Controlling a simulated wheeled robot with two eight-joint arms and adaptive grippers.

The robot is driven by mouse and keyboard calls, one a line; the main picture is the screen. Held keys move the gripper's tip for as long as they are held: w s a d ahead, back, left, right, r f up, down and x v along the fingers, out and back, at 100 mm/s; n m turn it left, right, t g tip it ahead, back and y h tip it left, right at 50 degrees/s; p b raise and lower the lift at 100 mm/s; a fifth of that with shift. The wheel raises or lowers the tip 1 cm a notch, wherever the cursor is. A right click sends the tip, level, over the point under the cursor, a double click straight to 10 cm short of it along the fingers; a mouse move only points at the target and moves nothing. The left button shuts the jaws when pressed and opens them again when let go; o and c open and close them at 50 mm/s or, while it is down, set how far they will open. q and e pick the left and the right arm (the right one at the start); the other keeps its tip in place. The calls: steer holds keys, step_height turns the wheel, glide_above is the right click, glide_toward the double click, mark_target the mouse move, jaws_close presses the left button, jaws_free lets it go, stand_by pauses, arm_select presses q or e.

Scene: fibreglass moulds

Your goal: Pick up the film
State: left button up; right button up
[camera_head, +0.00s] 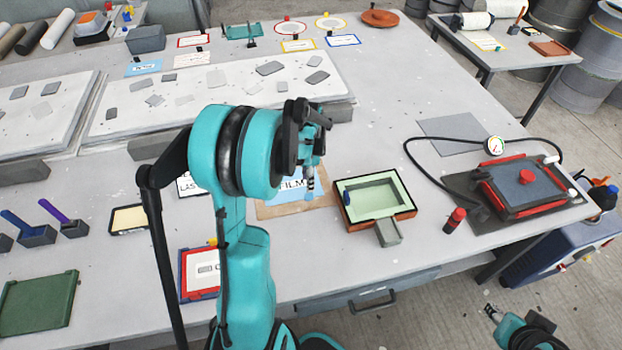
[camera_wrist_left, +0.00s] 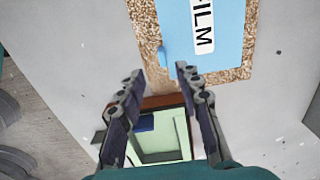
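The film is a light blue sheet labelled FILM (camera_head: 290,194) lying on a brown speckled board (camera_head: 262,212). In the left wrist view the blue sheet (camera_wrist_left: 215,80) lies beyond the fingertips, with a small blue tab at its near left corner. My left gripper (camera_head: 312,188) hangs by the right end of the sheet, and my arm hides part of it.
A green-lined mould frame (camera_head: 345,196) with a grey block at its front stands just right of the film. A red-edged press (camera_head: 520,187) with a gauge and black hose is further right. A grey sheet (camera_head: 455,133) lies behind. Open tabletop shows between them.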

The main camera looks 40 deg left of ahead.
mark_target(307, 194)
arm_select(q)
steer(key=shift+f, duration=0.45)
steer(key=shift+s+a+f+b, duration=0.15)
steer(key=shift+f+b, duration=0.35)
steer(key=shift+f, duration=0.4)
step_height(307, 194, down, 5)
steer(key=shift+a+f+b, duration=0.1)
steer(key=shift+b, duration=0.9)
jaws_close()
